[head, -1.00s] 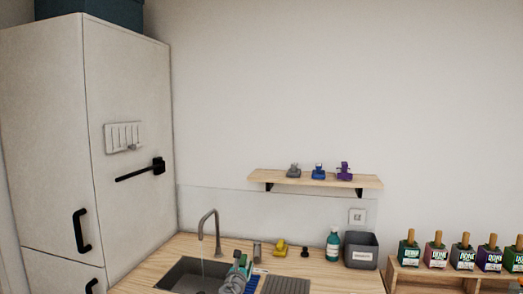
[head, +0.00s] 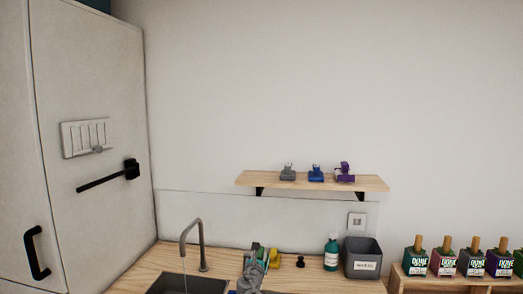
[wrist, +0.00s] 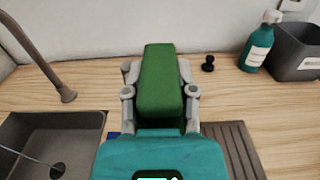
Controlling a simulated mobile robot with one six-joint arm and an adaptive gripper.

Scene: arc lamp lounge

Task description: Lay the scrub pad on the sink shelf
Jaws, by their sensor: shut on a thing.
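The green scrub pad (wrist: 160,78) is upright between the fingers of my gripper (wrist: 160,92) in the wrist view. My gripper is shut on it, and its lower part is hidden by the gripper. In the head view my gripper (head: 256,262) is small and low, over the counter beside the sink, below the shelf. The wooden sink shelf (head: 372,184) is on the wall above the counter. A grey (head: 288,173), a blue (head: 316,174) and a purple object (head: 345,173) stand on it; its left end and right end are bare.
The sink (wrist: 40,140) and its running tap (head: 201,245) are left of my gripper. A yellow object (head: 275,259), a black knob (head: 300,261), a teal bottle (head: 332,252) and a grey bin (head: 362,258) stand along the counter. A tall cabinet (head: 80,200) is at the left.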

